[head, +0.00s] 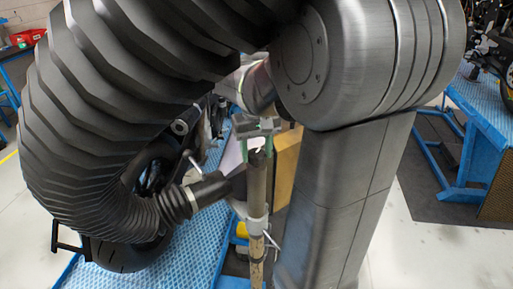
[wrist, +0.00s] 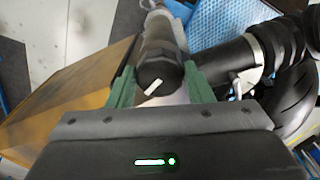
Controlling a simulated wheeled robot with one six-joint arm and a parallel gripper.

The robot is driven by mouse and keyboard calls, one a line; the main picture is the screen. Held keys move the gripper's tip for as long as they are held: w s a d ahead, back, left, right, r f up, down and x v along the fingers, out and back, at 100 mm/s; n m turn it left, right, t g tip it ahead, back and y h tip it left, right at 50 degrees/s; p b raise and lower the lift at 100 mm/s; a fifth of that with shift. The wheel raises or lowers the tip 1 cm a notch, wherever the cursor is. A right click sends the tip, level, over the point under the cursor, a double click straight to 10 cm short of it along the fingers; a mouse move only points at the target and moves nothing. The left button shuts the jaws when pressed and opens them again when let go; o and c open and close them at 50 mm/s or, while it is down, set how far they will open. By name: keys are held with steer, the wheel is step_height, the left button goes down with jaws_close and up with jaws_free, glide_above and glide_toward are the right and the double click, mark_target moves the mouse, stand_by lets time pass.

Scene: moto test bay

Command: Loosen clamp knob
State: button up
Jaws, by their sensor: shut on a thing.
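The clamp knob (wrist: 158,72) is a dark round piece with a white mark on its end face. In the wrist view it sits between the two green finger pads of my gripper (wrist: 160,82), which is shut on it. In the head view my gripper (head: 257,140) is over the top of an upright grey-brown post (head: 257,185), partly hidden by my arm. A black nozzle (head: 207,190) at the end of a thick ribbed hose (head: 110,90) reaches the post from the left. The white mark lies slanted in the wrist view.
A blue-matted bench (head: 190,262) with a motorcycle wheel (head: 130,255) stands at the lower left. A brown panel (head: 287,165) stands close behind the post. Another blue bench (head: 475,125) is at the right. Pale floor (head: 425,230) shows at the lower right.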

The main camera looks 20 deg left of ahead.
mark_target(257, 153)
steer(key=shift+n, duration=0.9)
steer(key=o, duration=1)
steer(key=shift+r, duration=0.15)
step_height(257, 153, up, 14)
steer(key=shift+f, duration=0.15)
steer(key=shift+f, duration=0.15)
